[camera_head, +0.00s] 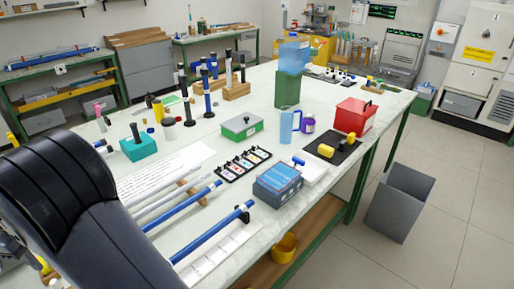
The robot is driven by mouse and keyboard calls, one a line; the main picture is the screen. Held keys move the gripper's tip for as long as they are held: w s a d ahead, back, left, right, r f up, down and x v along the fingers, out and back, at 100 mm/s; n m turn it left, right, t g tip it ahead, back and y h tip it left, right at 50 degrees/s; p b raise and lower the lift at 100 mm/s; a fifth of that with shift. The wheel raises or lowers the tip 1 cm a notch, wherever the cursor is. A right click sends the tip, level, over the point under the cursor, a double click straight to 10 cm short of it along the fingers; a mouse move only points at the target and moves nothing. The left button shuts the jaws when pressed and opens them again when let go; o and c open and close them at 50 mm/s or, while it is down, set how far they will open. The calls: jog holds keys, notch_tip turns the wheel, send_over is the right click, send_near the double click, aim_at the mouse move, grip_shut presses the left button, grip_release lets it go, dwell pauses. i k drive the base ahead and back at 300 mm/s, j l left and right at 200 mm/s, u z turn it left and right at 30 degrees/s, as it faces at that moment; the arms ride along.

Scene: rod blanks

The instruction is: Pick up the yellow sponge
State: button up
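A small yellow block (326,151), which may be the yellow sponge, lies on a black mat (344,155) near the right edge of the workbench. It is too small to tell its material for sure. A smaller yellow thing (351,137) sits beside it at the back right of the mat. My dark arm fills the lower left of the view, well to the left of the mat. My gripper is not in view.
A red box (355,116) stands behind the mat. A purple mug (308,122) and a blue bottle (285,127) stand to its left. A blue box (278,185) and blue rods (213,235) lie nearer. A grey bin (398,203) stands on the floor to the right.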

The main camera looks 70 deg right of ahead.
aim_at(323, 149)
jog(key=z, duration=2.9)
